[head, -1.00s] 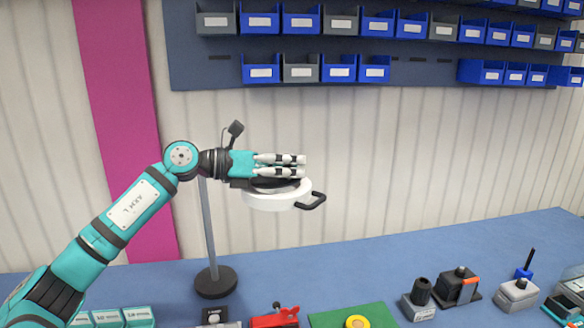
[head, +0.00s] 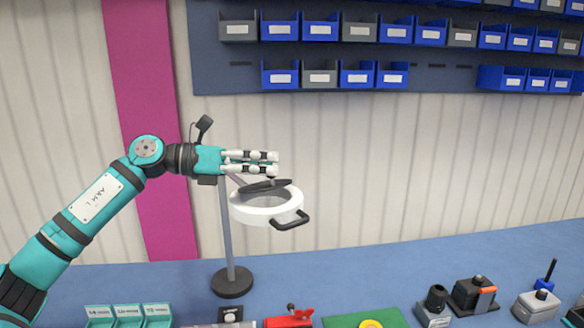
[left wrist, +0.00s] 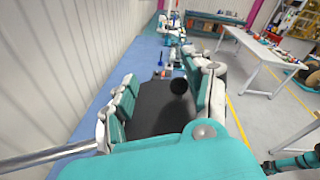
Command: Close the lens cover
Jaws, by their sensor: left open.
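The magnifier lamp's white ring head (head: 267,214) hangs on a grey post with a black handle (head: 290,220) at its front right. The dark lens cover (head: 266,186) stands tilted up over the far side of the ring, so part of the lens opening shows below it. My left gripper (head: 277,163) is open just above the cover, its fingers pointing right. In the left wrist view, the dark flat cover (left wrist: 160,112) with a round black knob (left wrist: 180,86) lies between the spread fingers. Whether a finger touches it cannot be told.
The lamp's round black base (head: 232,283) stands on the blue bench (head: 380,262). Small bins (head: 128,315), a red tool (head: 290,318), a green mat (head: 345,320) and several devices line the front. Blue and grey bins hang on the wall behind. Space right of the lamp head is clear.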

